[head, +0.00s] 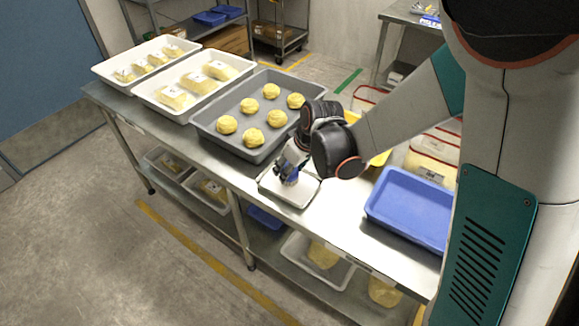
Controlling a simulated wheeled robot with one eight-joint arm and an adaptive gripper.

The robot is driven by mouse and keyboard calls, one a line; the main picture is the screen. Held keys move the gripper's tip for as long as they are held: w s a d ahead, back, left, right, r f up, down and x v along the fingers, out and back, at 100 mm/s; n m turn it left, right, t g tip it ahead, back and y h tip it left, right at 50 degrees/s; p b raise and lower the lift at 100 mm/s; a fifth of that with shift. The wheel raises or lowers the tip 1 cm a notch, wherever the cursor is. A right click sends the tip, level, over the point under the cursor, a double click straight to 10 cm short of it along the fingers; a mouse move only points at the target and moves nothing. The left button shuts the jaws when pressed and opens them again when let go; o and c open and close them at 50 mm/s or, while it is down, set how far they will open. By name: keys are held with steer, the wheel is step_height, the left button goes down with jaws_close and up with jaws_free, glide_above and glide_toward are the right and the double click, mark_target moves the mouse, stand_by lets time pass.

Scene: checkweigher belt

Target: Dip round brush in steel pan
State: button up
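A small shallow steel pan (301,196) with a pale inside stands on the steel table, at the middle of the head view. My gripper (289,175) points down over the pan, near its back left part. A small dark blue part shows at the fingertips, low over or in the pan. I cannot tell whether it is the round brush or part of my gripper. The fingers are too small and partly hidden, so I cannot see whether they are open or shut. No round brush can be clearly made out elsewhere.
A grey tray (207,126) with several round dough pieces is left of the pan. Two white trays (146,92) (101,71) with wrapped pieces stand further left. A blue tray (414,203) is at the right. Bare steel tabletop (335,212) lies between pan and blue tray.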

steer(key=shift+f+b, duration=0.45)
steer(key=shift+b, duration=0.05)
stand_by(1.5)
steer(key=shift+r, duration=0.1)
steer(key=shift+r+p, duration=2.45)
steer(key=shift+r, duration=1)
